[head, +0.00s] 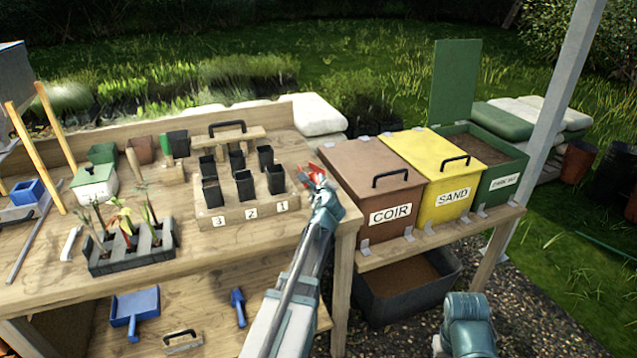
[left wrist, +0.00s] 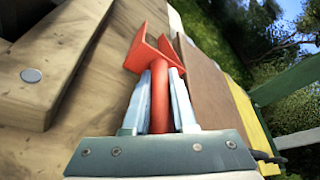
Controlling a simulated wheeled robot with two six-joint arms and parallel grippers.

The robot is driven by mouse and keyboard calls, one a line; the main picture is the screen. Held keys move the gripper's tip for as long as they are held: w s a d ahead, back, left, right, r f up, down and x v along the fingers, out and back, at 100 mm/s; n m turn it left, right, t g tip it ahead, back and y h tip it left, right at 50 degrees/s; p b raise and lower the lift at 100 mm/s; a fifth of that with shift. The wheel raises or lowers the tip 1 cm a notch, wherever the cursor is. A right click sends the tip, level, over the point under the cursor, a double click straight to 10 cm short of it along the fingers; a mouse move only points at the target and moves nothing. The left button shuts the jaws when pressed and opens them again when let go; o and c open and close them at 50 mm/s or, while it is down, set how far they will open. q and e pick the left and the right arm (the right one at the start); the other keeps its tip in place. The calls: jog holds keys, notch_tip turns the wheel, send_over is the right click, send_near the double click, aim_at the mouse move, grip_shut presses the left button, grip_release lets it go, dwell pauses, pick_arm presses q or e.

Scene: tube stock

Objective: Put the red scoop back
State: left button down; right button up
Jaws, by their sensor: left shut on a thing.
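The red scoop (head: 308,174) is above the right end of the wooden bench, close to the brown COIR bin. My left gripper (head: 316,182) is shut on it. In the left wrist view the red scoop (left wrist: 152,52) points away from me, its handle between the two fingers of my left gripper (left wrist: 160,78). In that view the brown bin lid lies to the right of the scoop. The scoop looks clear of the bench, but the exact gap is hard to tell. My right gripper's fingers are not seen.
The COIR bin (head: 384,172) and the yellow SAND bin (head: 452,170) are closed. The green bin (head: 497,182) stands open with its lid (head: 455,82) raised. A numbered wooden block (head: 262,211) with black pots is left of my gripper. Blue tools lie on the lower shelf.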

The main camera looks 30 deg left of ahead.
pick_arm(q)
jog(key=shift+f, duration=0.2)
jog(key=c, duration=0.6)
grip_release()
jog(key=shift+c, duration=0.2)
jog(key=shift+s, duration=0.15)
jog(key=p+v, duration=0.3)
jog(key=v, duration=1)
jog(key=shift+s+d+r, duration=0.1)
jog(key=shift+s+d, duration=0.1)
jog(key=shift+d, duration=0.1)
